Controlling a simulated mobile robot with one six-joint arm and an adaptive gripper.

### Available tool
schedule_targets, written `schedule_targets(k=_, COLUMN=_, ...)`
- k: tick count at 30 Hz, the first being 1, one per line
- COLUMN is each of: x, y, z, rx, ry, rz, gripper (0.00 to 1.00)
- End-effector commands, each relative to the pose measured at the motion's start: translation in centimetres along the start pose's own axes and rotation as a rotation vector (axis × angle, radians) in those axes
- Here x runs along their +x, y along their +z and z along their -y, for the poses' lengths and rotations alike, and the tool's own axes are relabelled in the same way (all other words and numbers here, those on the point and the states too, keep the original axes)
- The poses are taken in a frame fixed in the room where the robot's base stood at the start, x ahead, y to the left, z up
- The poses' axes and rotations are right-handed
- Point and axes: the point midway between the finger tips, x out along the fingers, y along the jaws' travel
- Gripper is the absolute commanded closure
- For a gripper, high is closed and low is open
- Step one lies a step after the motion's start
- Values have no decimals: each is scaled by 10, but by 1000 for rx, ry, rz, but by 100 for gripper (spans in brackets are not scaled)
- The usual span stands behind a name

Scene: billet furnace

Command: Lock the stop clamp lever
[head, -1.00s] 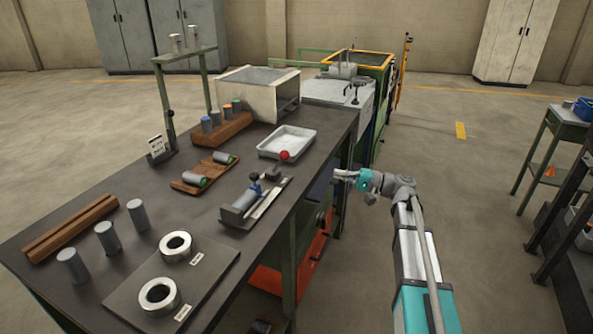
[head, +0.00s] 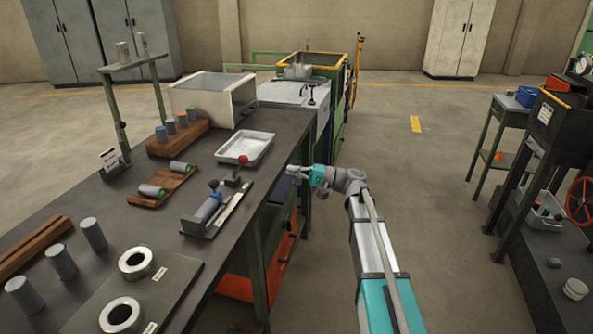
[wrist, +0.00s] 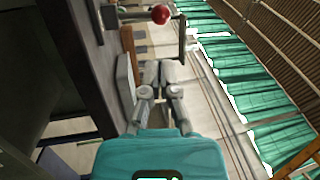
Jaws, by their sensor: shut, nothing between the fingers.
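The stop clamp lever, with a red ball knob (head: 243,160), stands up from the end of a grey fixture (head: 205,222) near the bench's right edge. The knob also shows at the top of the wrist view (wrist: 160,14), on a thin rod rising from the bench. A grey cylinder (head: 207,209) lies in the fixture, with a dark knob above it. My gripper (head: 290,171) is shut and empty. It is just off the bench's right edge, apart from the lever. In the tilted wrist view, the closed fingers (wrist: 163,68) point toward the lever side of the picture.
On the bench are a white tray (head: 228,157), wooden racks with cylinders (head: 168,195), an open box (head: 232,93) and two rings on a plate (head: 190,270). A furnace unit (head: 300,103) stands behind.

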Motion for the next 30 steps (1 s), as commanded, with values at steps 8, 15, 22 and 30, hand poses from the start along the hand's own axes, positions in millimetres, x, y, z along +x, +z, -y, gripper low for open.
schedule_targets(k=8, x=42, y=0, z=1, rx=0, ry=0, rz=2, gripper=100)
schedule_targets(k=15, x=78, y=0, z=1, rx=0, ry=0, rz=3, gripper=100)
schedule_targets(k=22, x=104, y=0, z=1, rx=0, ry=0, rz=1, gripper=100)
schedule_targets(k=30, x=114, y=0, z=0, rx=0, ry=0, rz=2, gripper=100)
